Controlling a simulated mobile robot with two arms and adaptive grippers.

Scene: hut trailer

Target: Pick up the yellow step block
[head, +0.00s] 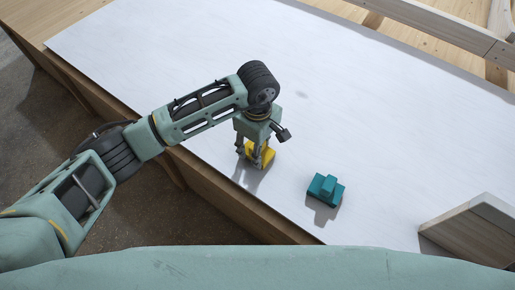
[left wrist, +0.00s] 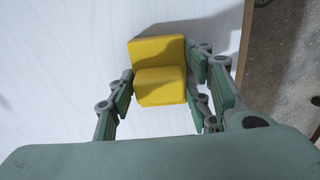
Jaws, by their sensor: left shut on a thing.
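The yellow step block (head: 264,154) is at my left gripper (head: 255,152), near the front edge of the white tabletop. In the left wrist view the yellow step block (left wrist: 160,72) sits between the fingers of my left gripper (left wrist: 160,92), which are shut on its sides. Its stepped shape shows there, with a taller and a lower part. In the head view the fingers and hand hide part of the block. I cannot tell whether it touches the table or is slightly above it. My right gripper is not in view.
A teal block (head: 325,190) with a raised middle stands on the white tabletop (head: 340,100), right of my left gripper. A wooden board (head: 465,232) stands at the lower right. Wooden framing (head: 450,28) is at the back right. The middle of the tabletop is clear.

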